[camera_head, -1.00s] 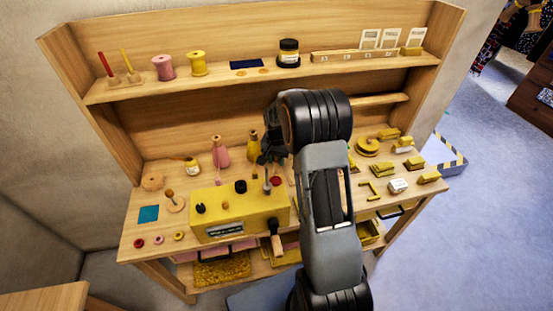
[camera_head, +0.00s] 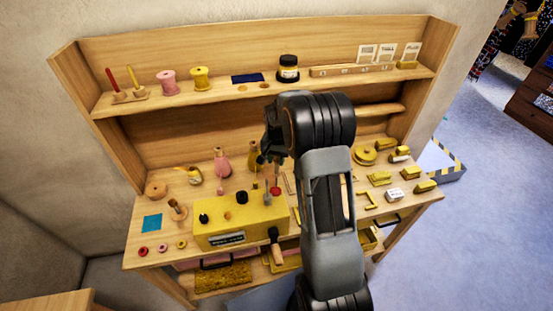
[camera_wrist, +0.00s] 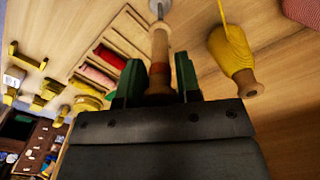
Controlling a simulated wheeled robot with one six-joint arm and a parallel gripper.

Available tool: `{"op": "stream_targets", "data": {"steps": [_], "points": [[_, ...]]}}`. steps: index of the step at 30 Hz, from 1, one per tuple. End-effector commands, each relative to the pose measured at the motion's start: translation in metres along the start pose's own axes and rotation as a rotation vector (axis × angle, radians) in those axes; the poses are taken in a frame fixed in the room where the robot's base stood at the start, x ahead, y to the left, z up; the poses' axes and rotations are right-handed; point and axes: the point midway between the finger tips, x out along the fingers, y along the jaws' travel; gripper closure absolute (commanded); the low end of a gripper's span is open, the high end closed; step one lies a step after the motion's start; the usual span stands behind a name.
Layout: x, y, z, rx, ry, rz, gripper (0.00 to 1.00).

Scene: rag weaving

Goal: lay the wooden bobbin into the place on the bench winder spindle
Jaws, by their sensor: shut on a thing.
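My gripper (camera_wrist: 159,80) has its two green fingers shut on the wooden bobbin (camera_wrist: 160,50) in the wrist view. The bobbin is slim and pale, with a reddish-orange band near the fingers. A grey metal end (camera_wrist: 160,8) shows at the bobbin's far end; I cannot tell whether they touch. In the head view my gripper (camera_head: 268,150) is above the back right part of the yellow bench winder (camera_head: 240,224). The winder has black knobs on top and a crank at the front right. The spindle place is not clear behind my gripper and arm.
Yellow parts (camera_head: 379,178) lie to the right. The shelf (camera_head: 210,100) holds spools and a jar (camera_head: 288,68).

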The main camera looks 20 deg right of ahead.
Motion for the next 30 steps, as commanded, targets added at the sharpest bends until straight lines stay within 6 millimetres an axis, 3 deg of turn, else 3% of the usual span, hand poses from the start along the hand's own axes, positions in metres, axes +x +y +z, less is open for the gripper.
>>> {"op": "stream_targets", "data": {"steps": [23, 24, 30], "points": [[-0.009, 0.0, 0.0, 0.0, 0.0, 0.0, 0.97], [-0.009, 0.0, 0.0, 0.0, 0.0, 0.0, 0.71], [-0.009, 0.0, 0.0, 0.0, 0.0, 0.0, 0.9]]}}
